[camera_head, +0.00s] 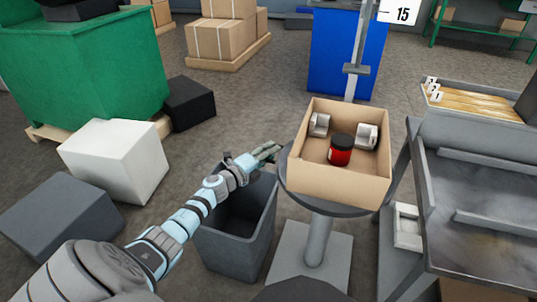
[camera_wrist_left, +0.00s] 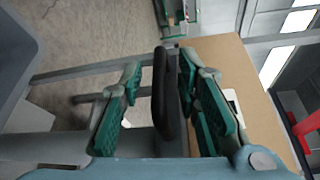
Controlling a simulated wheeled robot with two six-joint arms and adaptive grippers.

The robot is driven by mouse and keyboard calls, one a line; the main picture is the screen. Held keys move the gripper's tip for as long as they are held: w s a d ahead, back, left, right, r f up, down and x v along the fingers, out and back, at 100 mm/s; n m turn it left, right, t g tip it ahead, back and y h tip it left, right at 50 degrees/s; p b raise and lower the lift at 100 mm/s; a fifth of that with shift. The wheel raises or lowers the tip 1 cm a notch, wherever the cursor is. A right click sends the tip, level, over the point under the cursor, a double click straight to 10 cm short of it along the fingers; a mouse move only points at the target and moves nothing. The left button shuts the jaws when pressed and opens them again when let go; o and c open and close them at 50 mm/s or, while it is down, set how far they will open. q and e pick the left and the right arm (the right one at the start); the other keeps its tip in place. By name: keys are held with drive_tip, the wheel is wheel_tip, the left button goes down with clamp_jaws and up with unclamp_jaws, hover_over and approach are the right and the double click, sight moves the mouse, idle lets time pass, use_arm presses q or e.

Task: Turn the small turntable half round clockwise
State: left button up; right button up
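The small turntable (camera_head: 310,203) is a round grey plate on a pedestal, right of centre in the head view. An open cardboard box (camera_head: 335,182) stands on it. My left gripper (camera_head: 268,153) is at the plate's left edge. In the left wrist view its two green-padded fingers (camera_wrist_left: 165,72) are spread, with the plate's dark rim (camera_wrist_left: 160,95) between them. A gap shows on the left side of the rim; contact on the right side is unclear. The box also shows there, behind the right finger (camera_wrist_left: 250,80). My right gripper is in neither view.
The box holds a red jar with a black lid (camera_head: 341,150) and two grey metal parts (camera_head: 367,137). A grey bin (camera_head: 232,243) stands under my left forearm. A grey metal bench (camera_head: 480,220) is close on the right. A blue cabinet (camera_head: 335,50) stands behind.

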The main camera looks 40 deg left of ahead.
use_arm(q)
drive_tip(key=s, duration=0.7)
drive_tip(key=shift+s+a+r, duration=0.2)
drive_tip(key=shift+s+r, duration=0.05)
drive_tip(key=shift+r, duration=0.05)
